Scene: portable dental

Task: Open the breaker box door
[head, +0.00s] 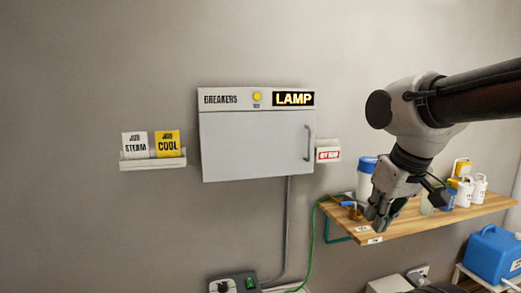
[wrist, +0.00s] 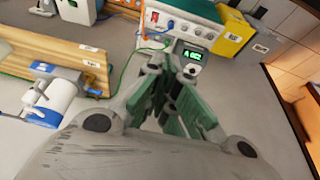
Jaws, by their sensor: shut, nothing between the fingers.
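The breaker box (head: 256,134) is a grey wall box with "BREAKERS" and a lit "LAMP" sign (head: 293,99) along its top. Its door (head: 250,146) looks shut, with a vertical handle (head: 308,143) near the right edge. My gripper (head: 375,222) is to the right of the box and lower, in front of the wooden shelf, apart from the door. In the wrist view its green-padded fingers (wrist: 180,110) point down towards equipment below; they hold nothing. The box is not in the wrist view.
A small holder (head: 153,164) with "STEAM" and "COOL" cards is left of the box. A red-lettered tag (head: 328,155) is just right of it. The wooden shelf (head: 470,212) carries bottles. A blue container (head: 492,253) stands lower right. Wall before the door is clear.

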